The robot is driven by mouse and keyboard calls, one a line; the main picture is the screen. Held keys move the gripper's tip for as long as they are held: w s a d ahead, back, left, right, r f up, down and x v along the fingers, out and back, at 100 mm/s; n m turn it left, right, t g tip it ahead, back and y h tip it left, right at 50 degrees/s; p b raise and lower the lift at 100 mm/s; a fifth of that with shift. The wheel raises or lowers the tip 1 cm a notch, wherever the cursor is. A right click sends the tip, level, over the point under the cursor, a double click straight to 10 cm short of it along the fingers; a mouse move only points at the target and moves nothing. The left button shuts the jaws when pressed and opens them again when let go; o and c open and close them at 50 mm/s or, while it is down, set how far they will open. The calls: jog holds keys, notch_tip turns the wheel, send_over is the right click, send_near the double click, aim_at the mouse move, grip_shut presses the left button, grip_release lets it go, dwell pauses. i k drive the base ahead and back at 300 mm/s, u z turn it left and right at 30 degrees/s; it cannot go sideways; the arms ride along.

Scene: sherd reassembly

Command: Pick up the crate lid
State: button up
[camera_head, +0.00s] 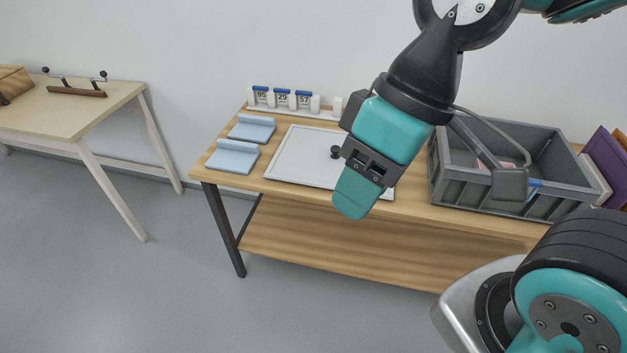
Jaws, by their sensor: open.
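The crate lid (297,160) is a flat light-grey panel lying on the wooden workbench, with a black knob (336,152) standing up from it. My gripper (354,200) hangs in front of the lid's right part and hides some of that side. The gripper is open and empty, seen mostly from the side, with one teal finger plainly visible. It appears apart from the lid and knob, though its exact height above them is hard to tell. The grey crate (445,184) stands open to the right on the same bench.
Two light-blue L-shaped stands (233,156) sit left of the lid. A white rack with number cards (283,98) is behind it. Another table (60,112) is at left, with clear floor between.

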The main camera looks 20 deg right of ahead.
aim_at(308, 155)
jog(key=u, duration=0.3)
jog(key=k, duration=0.75)
jog(key=u, duration=0.85)
jog(key=i, duration=2.15)
jog(key=z, duration=1.3)
jog(key=i, duration=0.7)
jog(key=z, duration=0.55)
